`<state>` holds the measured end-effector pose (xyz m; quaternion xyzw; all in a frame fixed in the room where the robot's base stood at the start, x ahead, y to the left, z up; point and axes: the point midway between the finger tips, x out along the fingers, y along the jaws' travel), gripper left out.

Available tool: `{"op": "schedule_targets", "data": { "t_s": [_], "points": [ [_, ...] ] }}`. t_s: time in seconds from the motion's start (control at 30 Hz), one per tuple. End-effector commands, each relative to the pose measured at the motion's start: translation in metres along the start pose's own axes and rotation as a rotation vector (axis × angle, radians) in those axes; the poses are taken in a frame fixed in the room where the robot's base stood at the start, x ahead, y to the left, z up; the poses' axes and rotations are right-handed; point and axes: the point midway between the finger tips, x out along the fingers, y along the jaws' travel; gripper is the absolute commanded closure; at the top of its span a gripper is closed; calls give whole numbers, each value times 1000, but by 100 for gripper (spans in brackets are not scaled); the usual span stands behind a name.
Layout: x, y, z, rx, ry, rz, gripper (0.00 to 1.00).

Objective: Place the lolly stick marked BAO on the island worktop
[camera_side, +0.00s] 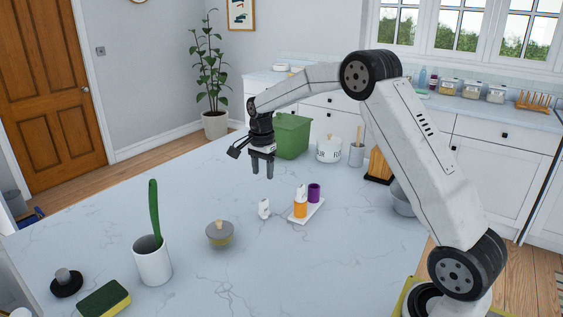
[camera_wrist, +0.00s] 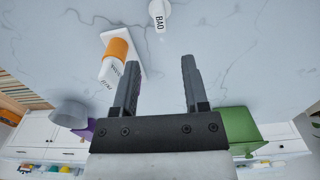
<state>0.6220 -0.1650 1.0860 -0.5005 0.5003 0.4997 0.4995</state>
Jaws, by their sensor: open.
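A small white piece lettered BAO (camera_wrist: 160,16) is at the top of the wrist view, partly cut off by the frame edge. A small white upright piece (camera_side: 264,208) stands on the pale marbled island worktop (camera_side: 325,255) in the side view, left of a white tray (camera_side: 314,212). The tray holds an orange holder (camera_side: 300,208) with a white top and a purple holder (camera_side: 314,192). My gripper (camera_side: 263,176) is open and empty, pointing down above the worktop behind the white piece. Its fingers also show in the wrist view (camera_wrist: 160,62).
A green bin (camera_side: 292,136), a white lidded pot (camera_side: 328,150) and a grey crock (camera_side: 356,154) stand behind. The front middle is clear.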

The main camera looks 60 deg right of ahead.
Motion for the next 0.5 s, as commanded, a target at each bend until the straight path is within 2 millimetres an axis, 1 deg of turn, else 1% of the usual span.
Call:
{"op": "schedule_targets", "data": {
  "t_s": [0.17, 0.27, 0.37, 0.5],
  "points": [
    [0, 3, 6, -39, 2, -5, 43],
    [1, 9, 15, -101, 5, -14, 43],
    [2, 18, 28, -197, 10, -26, 43],
    [6, 37, 52, -376, 22, -51, 43]
  ]
}}
